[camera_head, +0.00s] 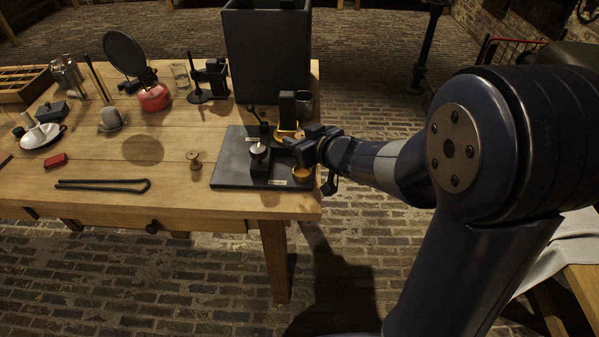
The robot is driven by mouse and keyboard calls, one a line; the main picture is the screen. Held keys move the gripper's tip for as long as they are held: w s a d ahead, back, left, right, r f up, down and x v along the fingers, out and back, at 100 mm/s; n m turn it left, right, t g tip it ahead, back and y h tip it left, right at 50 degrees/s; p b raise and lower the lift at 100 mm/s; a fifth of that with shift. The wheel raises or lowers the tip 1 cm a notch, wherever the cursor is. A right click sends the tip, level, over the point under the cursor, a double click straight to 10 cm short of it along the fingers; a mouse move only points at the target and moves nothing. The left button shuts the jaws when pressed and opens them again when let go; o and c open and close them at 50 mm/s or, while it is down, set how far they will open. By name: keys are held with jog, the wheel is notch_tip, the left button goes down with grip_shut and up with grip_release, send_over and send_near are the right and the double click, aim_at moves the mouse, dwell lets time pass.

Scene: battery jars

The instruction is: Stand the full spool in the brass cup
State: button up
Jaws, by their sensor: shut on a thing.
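My gripper (303,152) is over the right part of a dark board (232,172) near the table's right edge. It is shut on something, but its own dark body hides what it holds. A small round brass cup (302,174) stands on the board just below the gripper, partly covered by it. Another brass-coloured rim (285,134) shows behind the gripper. A small brown wooden spool (195,160) stands upright on the table, left of the board and apart from my gripper. I cannot tell whether thread is wound on it.
A dark block with a pale round top (259,152) stands on the board, left of the gripper. A tall dark box (267,50) rises behind. Bare tabletop lies around the spool.

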aim_at(298, 170)
notch_tip(298, 170, down, 8)
jog(key=b, duration=0.3)
jog(key=shift+r, duration=0.15)
jog(key=shift+f, duration=0.25)
jog(key=o, duration=0.7)
jog(key=shift+c, duration=0.2)
jog(key=shift+r, duration=0.1)
jog(key=shift+r, duration=0.3)
jog(key=p+v, duration=0.3)
jog(key=v, duration=0.9)
